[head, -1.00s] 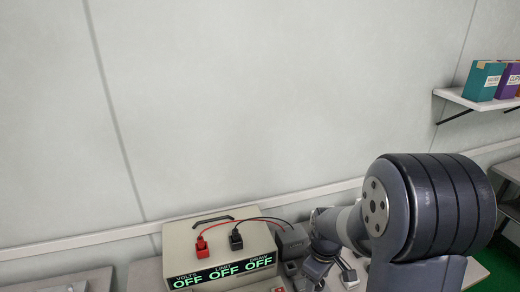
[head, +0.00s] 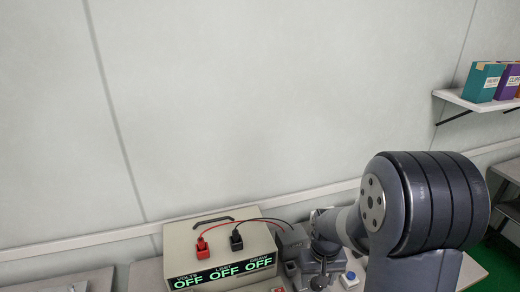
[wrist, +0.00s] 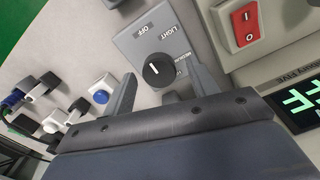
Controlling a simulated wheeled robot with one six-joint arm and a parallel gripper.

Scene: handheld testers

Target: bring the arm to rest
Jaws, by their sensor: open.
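My gripper (wrist: 160,95) is open in the wrist view, its two fingers apart with nothing between them. A grey switch box with a round black knob (wrist: 158,70) lies beyond the fingertips, with OFF, LIGHT and MEDIUM marked around the knob. I cannot tell whether a fingertip touches the box. In the head view my arm (head: 425,205) reaches down at the lower right and hides most of the gripper.
The beige power unit (head: 220,250) reads OFF on its displays; its red rocker switch (wrist: 245,25) is close by in the wrist view. A blue button (wrist: 101,96) and clips with cables (wrist: 52,122) are at left. A shelf (head: 475,100) holds boxes.

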